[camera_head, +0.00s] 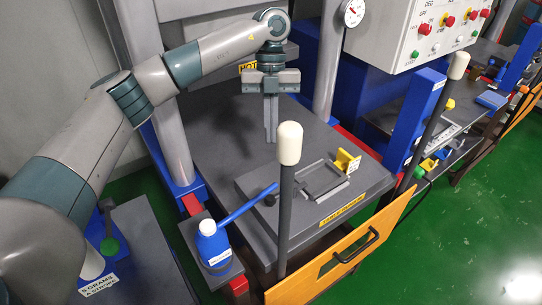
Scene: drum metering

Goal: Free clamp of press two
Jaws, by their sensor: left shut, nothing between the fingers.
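My left gripper (271,138) points down over the grey press table (215,135), behind the white-knobbed lever. Its two fingers are together with nothing between them. A dark plate with a rectangular frame (322,180) lies on the table, in front of and to the right of the gripper. A small yellow block, perhaps the clamp (347,161), stands at the plate's back right edge, apart from the gripper. I cannot read which press this is. My right gripper is not in view.
A white-knobbed lever (289,145) rises in front of the table. A blue bottle with a long blue arm (213,243) stands at front left. An orange guard (335,262) with a black handle is at the front. A control box (415,30) and second white-knobbed lever (458,66) are right.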

